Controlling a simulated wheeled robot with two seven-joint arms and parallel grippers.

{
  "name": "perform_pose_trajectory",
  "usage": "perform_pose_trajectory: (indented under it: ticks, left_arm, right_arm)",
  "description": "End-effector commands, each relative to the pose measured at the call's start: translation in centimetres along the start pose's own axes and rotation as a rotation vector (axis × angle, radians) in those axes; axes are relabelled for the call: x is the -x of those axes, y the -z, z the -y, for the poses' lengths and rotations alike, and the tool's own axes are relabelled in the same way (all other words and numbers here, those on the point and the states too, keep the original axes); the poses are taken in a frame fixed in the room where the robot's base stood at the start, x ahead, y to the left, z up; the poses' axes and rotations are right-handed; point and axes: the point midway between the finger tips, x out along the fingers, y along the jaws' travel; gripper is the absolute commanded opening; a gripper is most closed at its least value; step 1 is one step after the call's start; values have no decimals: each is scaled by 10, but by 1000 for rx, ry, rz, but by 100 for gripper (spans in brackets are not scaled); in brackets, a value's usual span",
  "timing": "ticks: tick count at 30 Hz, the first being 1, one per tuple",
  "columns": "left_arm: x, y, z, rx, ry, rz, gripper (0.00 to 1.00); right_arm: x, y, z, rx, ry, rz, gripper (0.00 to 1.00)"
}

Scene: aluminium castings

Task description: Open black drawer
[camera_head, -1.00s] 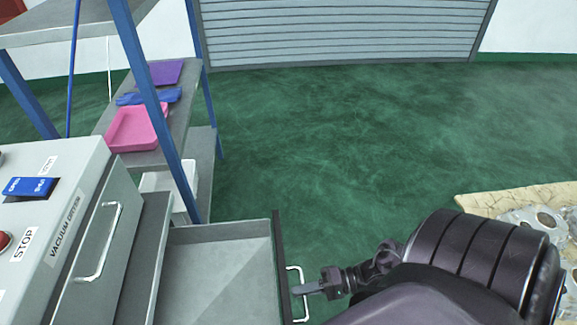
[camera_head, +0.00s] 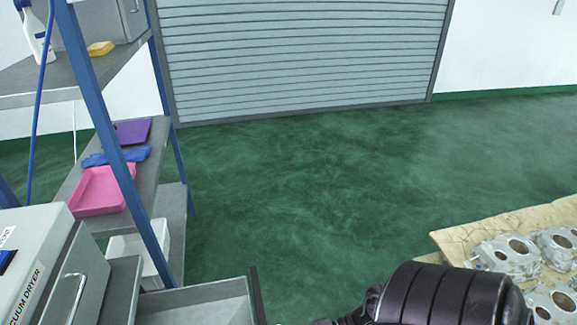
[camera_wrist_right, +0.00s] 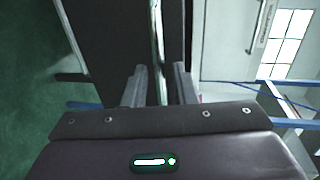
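In the head view the right gripper and handle are below the frame. My left gripper is out of view.
The vacuum dryer (camera_head: 45,260) has another handled front (camera_head: 75,295) above the drawer. A blue-framed shelf (camera_head: 110,130) holds a pink tray (camera_head: 102,192). Metal castings (camera_head: 510,255) lie on a pale surface (camera_head: 470,235) at the right. The green floor between is clear.

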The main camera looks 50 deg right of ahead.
Motion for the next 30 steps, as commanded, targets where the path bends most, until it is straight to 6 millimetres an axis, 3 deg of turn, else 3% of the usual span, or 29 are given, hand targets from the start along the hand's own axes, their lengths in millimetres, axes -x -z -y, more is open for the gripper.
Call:
perform_pose_trajectory:
  ticks: [6,12,30]
  left_arm:
    - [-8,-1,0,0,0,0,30]
    - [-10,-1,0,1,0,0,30]
    - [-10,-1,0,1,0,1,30]
  right_arm:
    - [39,0,-2,0,-5,1,25]
    - [58,0,-1,1,-2,0,25]
    - [59,0,0,1,-1,0,25]
